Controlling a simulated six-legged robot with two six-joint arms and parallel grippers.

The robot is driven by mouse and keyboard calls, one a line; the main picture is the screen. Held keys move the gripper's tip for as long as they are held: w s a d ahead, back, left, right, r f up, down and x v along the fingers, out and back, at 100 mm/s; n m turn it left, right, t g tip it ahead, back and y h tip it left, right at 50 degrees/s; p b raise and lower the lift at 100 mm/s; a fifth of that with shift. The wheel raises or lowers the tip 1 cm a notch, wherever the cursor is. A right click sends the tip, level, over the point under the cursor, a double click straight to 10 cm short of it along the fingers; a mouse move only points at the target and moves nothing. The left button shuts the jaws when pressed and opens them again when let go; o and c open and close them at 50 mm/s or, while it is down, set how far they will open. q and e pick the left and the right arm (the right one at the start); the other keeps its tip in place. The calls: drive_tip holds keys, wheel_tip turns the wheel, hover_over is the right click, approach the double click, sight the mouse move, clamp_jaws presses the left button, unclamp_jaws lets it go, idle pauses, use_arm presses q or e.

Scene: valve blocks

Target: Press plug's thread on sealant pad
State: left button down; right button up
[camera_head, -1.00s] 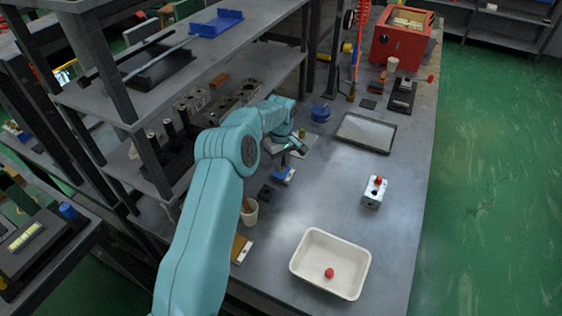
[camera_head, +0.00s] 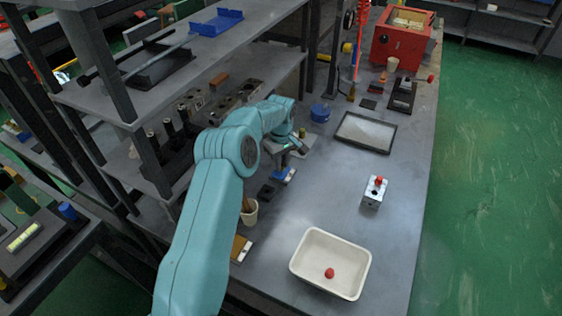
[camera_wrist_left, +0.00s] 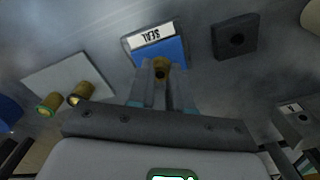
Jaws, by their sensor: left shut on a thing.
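My left gripper (camera_wrist_left: 161,80) is shut on a small brass plug (camera_wrist_left: 161,66), seen between its fingertips in the left wrist view. The sealant pad (camera_wrist_left: 158,47) is a blue block with a white strip marked SEAL, right at the plug's end. The plug overlaps the pad's near edge in this view; I cannot tell whether they touch. In the head view the pad (camera_head: 284,175) lies on the bench just below my left gripper (camera_head: 287,162), which mostly hides the plug. My right gripper is not in view.
A white tray (camera_head: 299,266) holds a red ball. A valve block (camera_head: 372,198) stands on the right. Shelves (camera_head: 100,115) rise on the left.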

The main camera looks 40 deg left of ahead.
use_arm(q)
drive_tip(key=shift+r+p, duration=2)
drive_tip(key=shift+r, duration=1.5)
drive_tip(key=shift+f, duration=0.1)
